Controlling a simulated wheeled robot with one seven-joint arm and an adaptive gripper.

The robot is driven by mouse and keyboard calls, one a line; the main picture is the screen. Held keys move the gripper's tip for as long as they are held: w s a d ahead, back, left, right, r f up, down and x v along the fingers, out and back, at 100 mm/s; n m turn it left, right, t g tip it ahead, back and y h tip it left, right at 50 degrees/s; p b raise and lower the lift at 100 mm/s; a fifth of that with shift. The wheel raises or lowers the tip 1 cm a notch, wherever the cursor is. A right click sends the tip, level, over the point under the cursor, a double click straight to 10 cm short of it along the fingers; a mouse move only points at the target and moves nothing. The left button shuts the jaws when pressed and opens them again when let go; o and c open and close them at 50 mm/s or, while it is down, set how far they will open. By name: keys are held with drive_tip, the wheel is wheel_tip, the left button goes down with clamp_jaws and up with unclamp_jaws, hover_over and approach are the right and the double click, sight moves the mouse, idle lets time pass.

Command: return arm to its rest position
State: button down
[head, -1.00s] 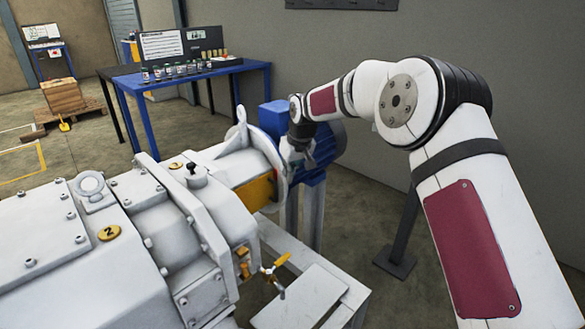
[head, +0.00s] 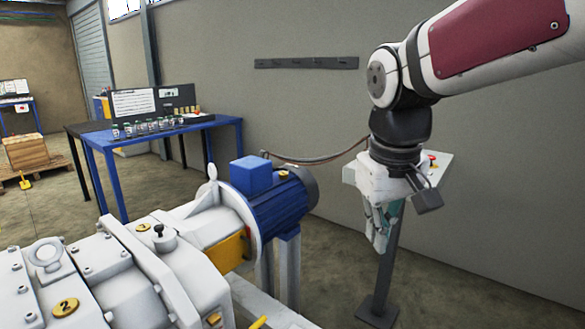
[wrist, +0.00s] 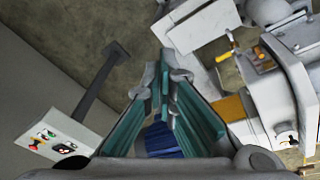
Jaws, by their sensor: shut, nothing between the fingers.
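My arm is raised at the right of the head view, with its white and dark red links reaching in from the upper right corner. My gripper (head: 378,240) hangs from it, pointing down, shut and empty. It is to the right of the blue motor (head: 282,203) of the grey vacuum pump (head: 120,265), apart from it. In the wrist view the green-padded fingers of my gripper (wrist: 167,75) come together at their tips. Part of the blue motor (wrist: 160,140) shows between and below them.
A control box (head: 437,165) on a dark post (head: 388,265) stands just behind my gripper; the box also shows in the wrist view (wrist: 55,138). A blue table (head: 165,137) with small bottles stands behind the pump. A wall rail (head: 305,62) is at the back.

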drive_tip(key=s+d+f+m+g, duration=0.1)
drive_tip(key=s+d+f+m, duration=0.15)
drive_tip(key=s, duration=1.05)
drive_tip(key=s+d+f+m, duration=0.1)
drive_tip(key=s+d+f, duration=0.25)
drive_tip(key=s, duration=0.85)
wheel_tip(320, 180, up, 19)
drive_tip(key=t+p, duration=0.2)
drive_tip(key=p, duration=1.4)
drive_tip(key=shift+a+f+t+y+p, duration=0.2)
drive_tip(key=shift+t+y+p, duration=0.1)
drive_tip(key=shift+t, duration=0.1)
